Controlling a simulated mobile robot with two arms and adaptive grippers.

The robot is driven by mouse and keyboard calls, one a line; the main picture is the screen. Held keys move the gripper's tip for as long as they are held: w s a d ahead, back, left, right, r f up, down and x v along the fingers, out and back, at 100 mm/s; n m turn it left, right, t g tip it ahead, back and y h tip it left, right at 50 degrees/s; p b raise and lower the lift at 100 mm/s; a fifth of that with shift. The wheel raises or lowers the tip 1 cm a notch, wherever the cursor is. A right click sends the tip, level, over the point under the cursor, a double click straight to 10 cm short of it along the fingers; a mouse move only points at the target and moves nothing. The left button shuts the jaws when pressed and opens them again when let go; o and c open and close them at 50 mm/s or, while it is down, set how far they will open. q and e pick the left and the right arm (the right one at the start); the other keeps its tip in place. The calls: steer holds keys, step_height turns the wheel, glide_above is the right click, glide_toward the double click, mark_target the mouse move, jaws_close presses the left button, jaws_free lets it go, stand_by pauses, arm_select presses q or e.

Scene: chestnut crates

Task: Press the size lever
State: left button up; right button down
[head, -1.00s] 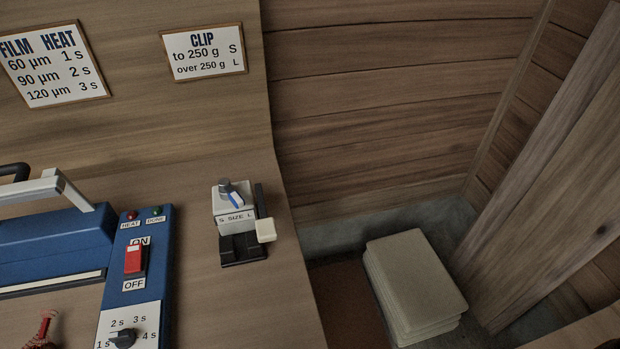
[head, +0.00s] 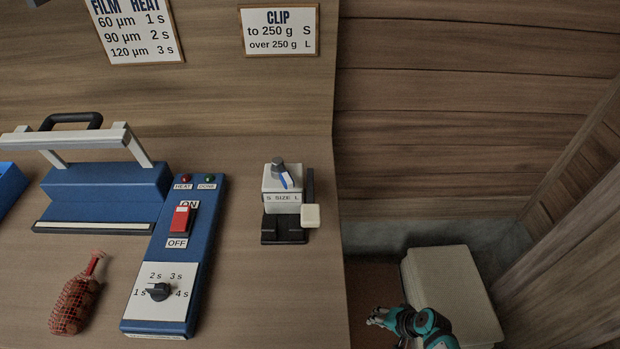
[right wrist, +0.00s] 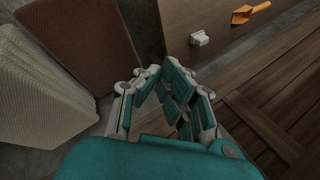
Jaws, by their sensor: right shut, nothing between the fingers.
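The clip device (head: 282,185) stands on the bench near its right edge, a pale box marked S SIZE L on a black base. A grey knob (head: 278,163) with a blue-and-white pointer sits on top. The pointer tilts toward the front right. A dark upright bar with a cream paddle (head: 310,216) is on the device's right side. My right gripper (head: 376,317) is low and right of the bench edge, well apart from the device. It also shows in the right wrist view (right wrist: 161,74), fingers drawn together and empty. My left gripper is out of view.
A blue sealer (head: 105,190), its control panel (head: 190,245) and a red net bag (head: 75,300) of round brown items occupy the bench to the left. A pale stack (head: 450,285) lies below, right of the bench. An orange scoop (right wrist: 250,12) shows in the right wrist view.

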steer(key=w+a+r+m+t+y, duration=0.1)
steer(key=w+a+r+y, duration=0.1)
steer(key=w+r, duration=0.55)
steer(key=w+a+r+t+y, duration=0.1)
steer(key=w+r+y, duration=0.25)
steer(key=r, duration=0.65)
step_height(320, 180, up, 26)
steer(key=w+a+n+y, duration=0.1)
steer(key=a+n+y, duration=0.2)
steer(key=y, duration=0.3)
steer(key=shift+n+b, duration=0.3)
steer(key=shift+b, duration=0.15)
steer(key=shift+w+f+y, duration=0.1)
steer(key=shift+f+y, duration=0.05)
steer(key=shift+y, duration=0.1)
